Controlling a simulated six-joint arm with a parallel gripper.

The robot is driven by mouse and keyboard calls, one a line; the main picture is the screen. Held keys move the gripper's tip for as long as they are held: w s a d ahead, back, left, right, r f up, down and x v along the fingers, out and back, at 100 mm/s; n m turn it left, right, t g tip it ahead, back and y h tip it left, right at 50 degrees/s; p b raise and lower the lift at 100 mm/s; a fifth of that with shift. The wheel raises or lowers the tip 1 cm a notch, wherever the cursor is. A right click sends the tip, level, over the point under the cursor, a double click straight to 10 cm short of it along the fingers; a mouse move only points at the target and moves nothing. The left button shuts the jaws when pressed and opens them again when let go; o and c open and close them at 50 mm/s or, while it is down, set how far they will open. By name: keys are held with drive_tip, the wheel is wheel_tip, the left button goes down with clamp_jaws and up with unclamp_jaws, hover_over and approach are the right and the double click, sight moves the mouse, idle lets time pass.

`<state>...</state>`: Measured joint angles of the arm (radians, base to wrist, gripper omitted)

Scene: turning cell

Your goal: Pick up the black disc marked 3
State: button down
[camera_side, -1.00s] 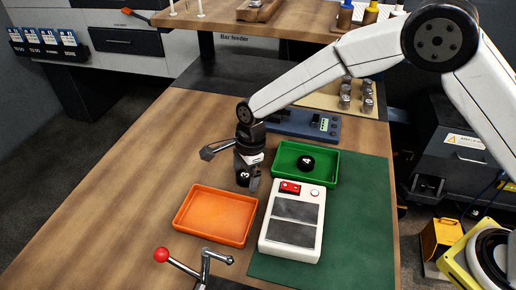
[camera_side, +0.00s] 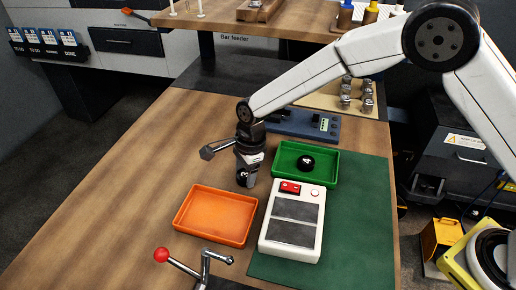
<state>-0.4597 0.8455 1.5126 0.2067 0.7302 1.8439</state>
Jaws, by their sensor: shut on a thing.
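The black disc marked 3 (camera_side: 242,175) is between the fingers of my gripper (camera_side: 246,180), just behind the orange tray's far right corner. My gripper points down and is shut on the disc. The fingers cover part of the disc, and I cannot tell whether it touches the table. Another black disc, marked 4 (camera_side: 306,162), lies in the green tray (camera_side: 330,178) to the right of my gripper.
An empty orange tray (camera_side: 182,215) lies in front. A white box with red buttons (camera_side: 290,240) stands beside it on a green mat (camera_side: 355,230). A red-knobbed clamp (camera_side: 161,255) is at the near edge. A blue device (camera_side: 290,122) and metal cylinders (camera_side: 346,92) are behind. The left table area is clear.

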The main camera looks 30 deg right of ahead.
drive_tip(key=shift+r, duration=1.45)
drive_tip(key=s+d+r, duration=0.2)
drive_tip(key=s+r, duration=0.3)
drive_tip(key=s, duration=0.1)
drive_tip(key=s+d+r, duration=0.3)
drive_tip(key=s+r, duration=0.2)
drive_tip(key=s, duration=0.1)
drive_tip(key=shift+s+d, duration=0.35)
drive_tip(key=shift+s, duration=0.05)
